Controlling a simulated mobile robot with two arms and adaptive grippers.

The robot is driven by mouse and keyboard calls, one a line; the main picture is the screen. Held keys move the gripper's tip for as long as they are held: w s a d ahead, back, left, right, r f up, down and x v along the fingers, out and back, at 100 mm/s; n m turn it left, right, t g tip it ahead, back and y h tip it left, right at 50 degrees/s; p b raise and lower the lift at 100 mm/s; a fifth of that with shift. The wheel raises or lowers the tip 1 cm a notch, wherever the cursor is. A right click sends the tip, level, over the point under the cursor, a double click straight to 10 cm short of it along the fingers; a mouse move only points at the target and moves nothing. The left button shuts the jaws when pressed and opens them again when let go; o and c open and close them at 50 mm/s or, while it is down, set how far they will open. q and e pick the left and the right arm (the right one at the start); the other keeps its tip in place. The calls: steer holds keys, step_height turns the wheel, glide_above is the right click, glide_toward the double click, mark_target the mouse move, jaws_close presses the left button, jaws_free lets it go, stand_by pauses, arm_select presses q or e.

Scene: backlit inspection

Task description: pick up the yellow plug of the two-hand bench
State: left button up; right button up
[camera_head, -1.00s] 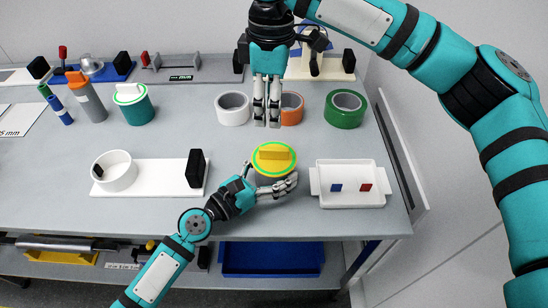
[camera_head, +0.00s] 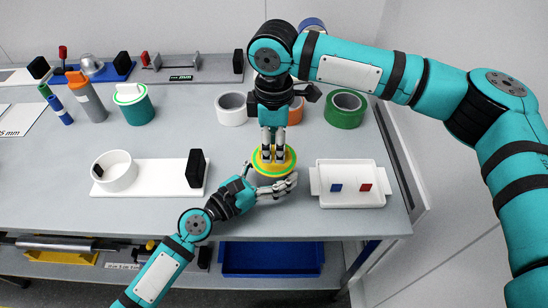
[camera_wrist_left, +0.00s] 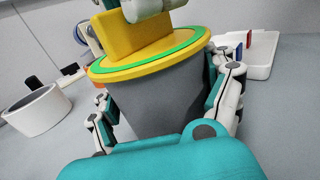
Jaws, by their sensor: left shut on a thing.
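The yellow plug (camera_head: 288,168) is a round lid with a green ring and an upright block handle. It sits on top of a grey pot (camera_wrist_left: 160,98), flat against its rim in the left wrist view (camera_wrist_left: 125,67). My left gripper (camera_head: 270,186) is shut around the pot from the near side, with fingers on both sides of it. My right gripper (camera_head: 272,153) points straight down over the plug, its fingertips at the handle and hiding most of it. Whether its fingers grip the handle cannot be told.
A white tray (camera_head: 350,199) with a blue and a red block is to the right. A white base (camera_head: 150,188) with a ring and a black block is to the left. Tape rolls, one green (camera_head: 345,109), stand behind. The table's front edge is close.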

mark_target(274, 149)
arm_select(q)
steer(key=shift+s+f, duration=0.1)
steer(key=shift+f, duration=0.35)
arm_select(e)
steer(key=shift+f, duration=0.5)
jaws_close()
steer(key=shift+r, duration=0.15)
step_height(274, 149, up, 10)
